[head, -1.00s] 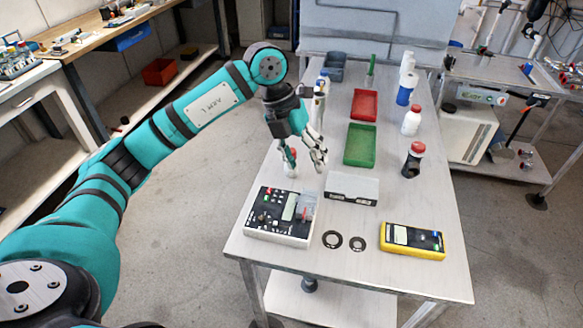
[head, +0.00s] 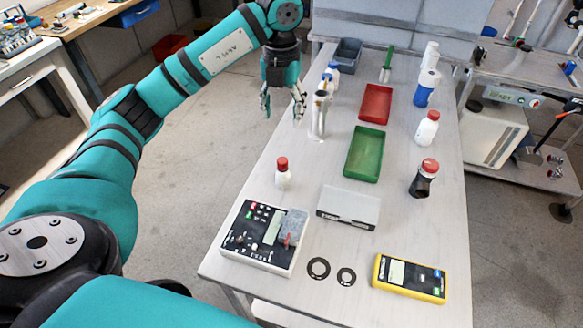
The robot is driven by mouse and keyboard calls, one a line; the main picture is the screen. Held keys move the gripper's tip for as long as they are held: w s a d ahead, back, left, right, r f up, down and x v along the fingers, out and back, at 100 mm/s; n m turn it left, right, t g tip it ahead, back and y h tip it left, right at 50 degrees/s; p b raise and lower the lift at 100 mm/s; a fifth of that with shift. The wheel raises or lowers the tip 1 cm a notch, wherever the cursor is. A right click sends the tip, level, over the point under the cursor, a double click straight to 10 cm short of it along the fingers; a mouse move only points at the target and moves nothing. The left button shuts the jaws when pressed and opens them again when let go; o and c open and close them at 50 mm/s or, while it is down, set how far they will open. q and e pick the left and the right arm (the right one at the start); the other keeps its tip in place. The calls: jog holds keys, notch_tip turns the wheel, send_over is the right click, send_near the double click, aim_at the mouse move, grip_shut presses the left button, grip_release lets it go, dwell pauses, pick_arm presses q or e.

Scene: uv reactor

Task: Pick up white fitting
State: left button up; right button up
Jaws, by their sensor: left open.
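A tall, pale, upright piece (head: 320,112), which looks like the white fitting, stands near the left edge of the metal table, beyond the small red-capped bottle. My left gripper (head: 283,107) points down with its fingers apart and nothing between them. It is just left of the fitting in the picture, around the table's left edge, and a gap shows between them. I cannot tell its exact height. My right gripper is out of view.
The table (head: 300,235) also holds a red-capped bottle (head: 283,175), a white box (head: 348,207), a green tray (head: 364,153), a red tray (head: 375,103), a control box (head: 262,235) and a yellow meter (head: 409,278). Several bottles line the right side.

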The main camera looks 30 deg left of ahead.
pick_arm(q)
jog(key=p, duration=0.2)
send_over(282, 160)
jog(key=f, duration=0.8)
jog(key=shift+s+d, duration=0.1)
jog(key=shift+s, duration=0.2)
jog(key=f, duration=0.2)
jog(key=f+p, duration=0.1)
jog(key=shift+w+f, duration=0.2)
jog(key=shift+f, duration=0.15)
jog(key=shift+f+p, duration=0.3)
jog(key=shift+f, duration=0.05)
notch_tip(282, 160, down, 4)
jog(key=shift+w+r+p, duration=0.1)
jog(key=shift+r+p, duration=0.1)
jog(key=shift+p, duration=0.5)
jog(key=shift+f, duration=0.3)
grip_shut()
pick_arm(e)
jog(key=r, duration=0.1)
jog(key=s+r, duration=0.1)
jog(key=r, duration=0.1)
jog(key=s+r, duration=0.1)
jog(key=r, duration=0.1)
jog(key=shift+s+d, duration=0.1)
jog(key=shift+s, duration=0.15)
